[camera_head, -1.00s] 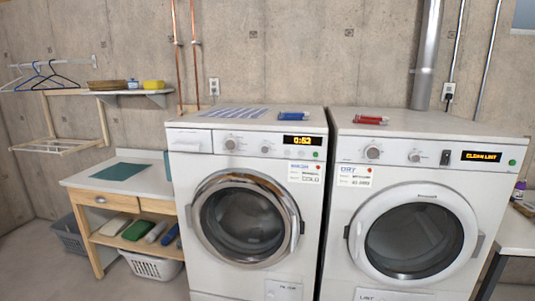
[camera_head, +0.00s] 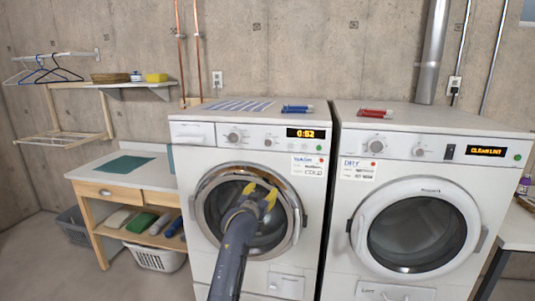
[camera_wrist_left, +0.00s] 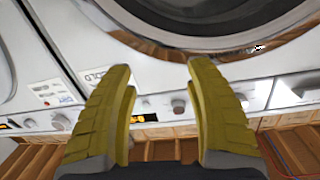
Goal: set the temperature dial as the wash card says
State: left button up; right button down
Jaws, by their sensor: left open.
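The white washer (camera_head: 250,274) stands in the middle of the head view. Its wash card (camera_head: 309,166) is at the right below the display, and its large word reads COLD. Two knobs, a larger left one (camera_head: 233,137) and a smaller right one (camera_head: 267,142), sit on its panel; their labels are too small to tell which sets temperature. My left gripper (camera_head: 260,194) is open and empty in front of the round door, below the panel. In the left wrist view, knobs show beyond the yellow fingers (camera_wrist_left: 161,75), one of them (camera_wrist_left: 179,104) between the fingers. My right gripper is not visible.
The white dryer (camera_head: 345,235) stands right of the washer, with its own card (camera_head: 358,169). Blue (camera_head: 297,109) and red (camera_head: 375,113) items lie on the machine tops. A wooden bench (camera_head: 100,200) stands left. The washer panel front is clear.

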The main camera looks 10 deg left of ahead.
pick_arm(q)
jog(key=t, duration=0.2)
send_near(268, 143)
jog(key=s, duration=0.4)
jog(key=s+a+r+m, duration=0.1)
jog(key=s+r, duration=0.1)
jog(key=s, duration=0.2)
jog(key=shift+m+g, duration=0.4)
jog(key=shift+g, duration=0.2)
jog(key=w, duration=0.5)
jog(key=w+d, duration=0.1)
jog(key=w, duration=0.5)
jog(key=w+d+f, duration=0.1)
jog(key=w, duration=0.5)
jog(key=shift+w, duration=0.15)
grip_shut()
